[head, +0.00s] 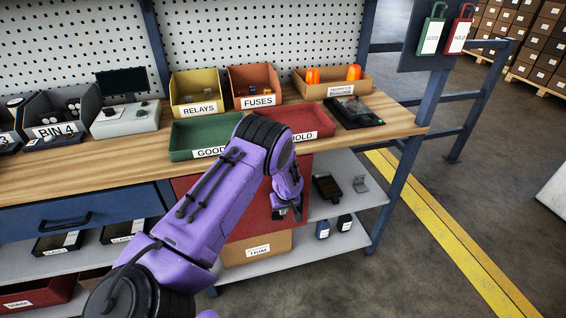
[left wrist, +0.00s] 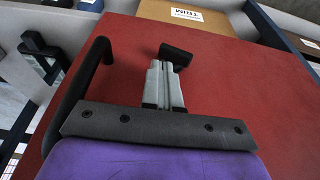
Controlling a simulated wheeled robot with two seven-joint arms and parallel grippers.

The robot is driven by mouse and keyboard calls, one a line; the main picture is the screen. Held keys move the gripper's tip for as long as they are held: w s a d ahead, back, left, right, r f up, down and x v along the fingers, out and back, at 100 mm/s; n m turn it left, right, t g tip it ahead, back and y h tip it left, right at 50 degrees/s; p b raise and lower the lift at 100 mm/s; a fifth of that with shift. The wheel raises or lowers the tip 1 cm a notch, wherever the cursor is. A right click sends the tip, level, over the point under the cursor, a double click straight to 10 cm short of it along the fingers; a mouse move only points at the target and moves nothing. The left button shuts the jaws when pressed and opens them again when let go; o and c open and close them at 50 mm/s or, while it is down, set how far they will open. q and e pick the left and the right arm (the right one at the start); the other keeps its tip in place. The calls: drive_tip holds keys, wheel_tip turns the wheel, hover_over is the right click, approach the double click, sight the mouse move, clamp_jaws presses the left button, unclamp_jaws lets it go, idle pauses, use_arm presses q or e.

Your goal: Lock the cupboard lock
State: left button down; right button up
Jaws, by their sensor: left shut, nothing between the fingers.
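The red cupboard (head: 254,216) is under the workbench, partly hidden behind my left arm. Its red front fills much of the left wrist view (left wrist: 245,95) and looks closed. A black bar handle (left wrist: 82,92) is on its left side there. A small black lever-like piece (left wrist: 176,54), which looks like the lock, shows at the fingertips. My left gripper (head: 289,212) is in front of the cupboard, and its fingers (left wrist: 163,72) are shut together with nothing between them. The fingertips appear close to the black piece; I cannot tell whether they touch. My right gripper is not in view.
A cardboard box (head: 257,249) is on the shelf below the cupboard. The wooden bench top (head: 400,121) above carries the green tray (head: 190,137), the red tray (head: 318,121) and several bins. A bench leg (head: 397,190) stands to the right, with open floor beyond.

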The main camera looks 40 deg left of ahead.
use_arm(q)
drive_tip(key=w+d+r, duration=0.1)
drive_tip(key=d+r, duration=0.3)
drive_tip(key=r, duration=0.7)
drive_tip(key=shift+b, duration=0.45)
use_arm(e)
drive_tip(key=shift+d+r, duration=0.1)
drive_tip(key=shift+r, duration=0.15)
use_arm(q)
drive_tip(key=shift+w+d, duration=0.1)
drive_tip(key=shift+w, duration=0.05)
